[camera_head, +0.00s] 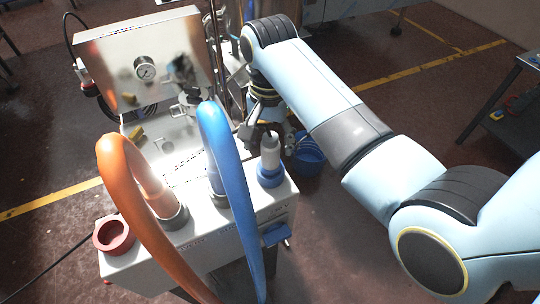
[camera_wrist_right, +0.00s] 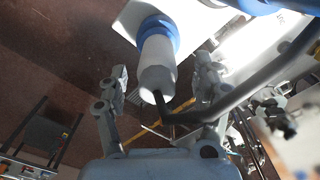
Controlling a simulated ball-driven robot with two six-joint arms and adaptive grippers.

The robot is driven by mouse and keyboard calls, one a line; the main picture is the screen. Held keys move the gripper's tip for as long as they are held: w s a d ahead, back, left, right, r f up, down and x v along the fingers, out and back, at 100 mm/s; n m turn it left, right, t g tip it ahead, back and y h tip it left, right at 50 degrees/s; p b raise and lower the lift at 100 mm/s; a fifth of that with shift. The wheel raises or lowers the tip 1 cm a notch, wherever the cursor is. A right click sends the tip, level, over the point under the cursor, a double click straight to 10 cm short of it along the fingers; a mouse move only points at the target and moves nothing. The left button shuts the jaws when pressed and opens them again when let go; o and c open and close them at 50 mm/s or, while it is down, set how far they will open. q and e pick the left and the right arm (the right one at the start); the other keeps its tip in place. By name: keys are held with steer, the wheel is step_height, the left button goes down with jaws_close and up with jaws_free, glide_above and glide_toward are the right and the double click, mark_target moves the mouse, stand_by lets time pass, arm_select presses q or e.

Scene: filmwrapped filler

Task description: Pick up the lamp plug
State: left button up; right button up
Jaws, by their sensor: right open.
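The lamp plug (camera_head: 270,154) appears to be the white cylinder with a blue collar standing upright at the right end of the white box (camera_head: 150,273). In the right wrist view the white plug (camera_wrist_right: 157,68) shows with its blue collar, and a black cable leaves its end. My right gripper (camera_head: 273,127) is at the plug's cable end, seen from the head. In the right wrist view its open fingers (camera_wrist_right: 160,78) lie on either side of the plug, with gaps visible. My left gripper is not in view.
A thick orange hose (camera_head: 120,160) and a blue hose (camera_head: 222,140) arch up from the box, left of the plug. An empty red socket (camera_head: 113,236) is at the box's left end. A steel panel with a gauge (camera_head: 144,68) stands behind. A blue basket (camera_head: 308,157) is right of the box.

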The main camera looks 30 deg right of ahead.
mark_target(270, 163)
steer(key=shift+s+f, duration=0.15)
steer(key=shift+f, duration=1.45)
steer(key=shift+c, duration=0.4)
jaws_close()
